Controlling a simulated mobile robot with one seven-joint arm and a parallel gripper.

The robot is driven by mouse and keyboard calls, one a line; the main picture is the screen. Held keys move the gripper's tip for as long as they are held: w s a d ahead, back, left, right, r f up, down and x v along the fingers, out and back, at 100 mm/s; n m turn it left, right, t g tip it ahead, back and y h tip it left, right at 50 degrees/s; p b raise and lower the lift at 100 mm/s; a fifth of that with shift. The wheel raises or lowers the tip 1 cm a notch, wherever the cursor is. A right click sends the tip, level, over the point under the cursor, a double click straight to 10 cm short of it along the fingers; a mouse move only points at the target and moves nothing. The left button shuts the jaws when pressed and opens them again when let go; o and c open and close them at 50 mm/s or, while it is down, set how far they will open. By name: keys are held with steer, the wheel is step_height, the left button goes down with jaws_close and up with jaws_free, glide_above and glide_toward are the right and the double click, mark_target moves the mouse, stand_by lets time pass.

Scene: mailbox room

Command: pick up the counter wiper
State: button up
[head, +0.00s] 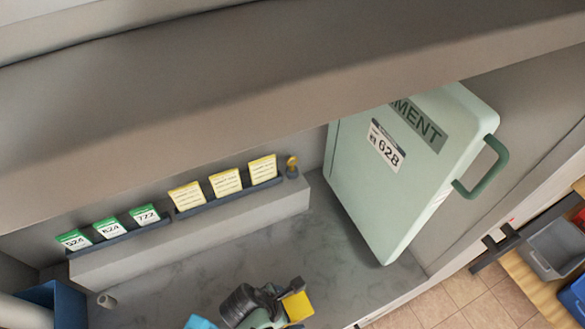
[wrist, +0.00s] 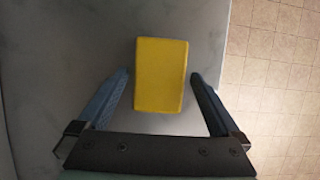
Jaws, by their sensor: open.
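The counter wiper appears to be the plain yellow block (wrist: 160,75) on the grey counter, near its right edge in the wrist view. It also shows at the bottom of the head view (head: 298,307), partly hidden by my arm. My gripper (wrist: 160,76) is open, with one blue finger on each side of the block. A gap shows on both sides, narrower on the right. I cannot tell how far the fingertips are above the counter.
A pale green door marked 628 (head: 395,160) with a handle stands open at the right. A ledge (head: 200,240) bears green and yellow cards at the back. A bright blue item (head: 200,322) is beside my arm. Tiled floor (wrist: 270,70) lies beyond the counter edge.

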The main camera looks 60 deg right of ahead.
mark_target(290, 309)
steer(key=shift+d+f, duration=0.1)
steer(key=shift+f, duration=0.1)
steer(key=c, duration=1.3)
steer(key=shift+r, duration=0.15)
step_height(290, 309, up, 10)
steer(key=shift+f, duration=0.1)
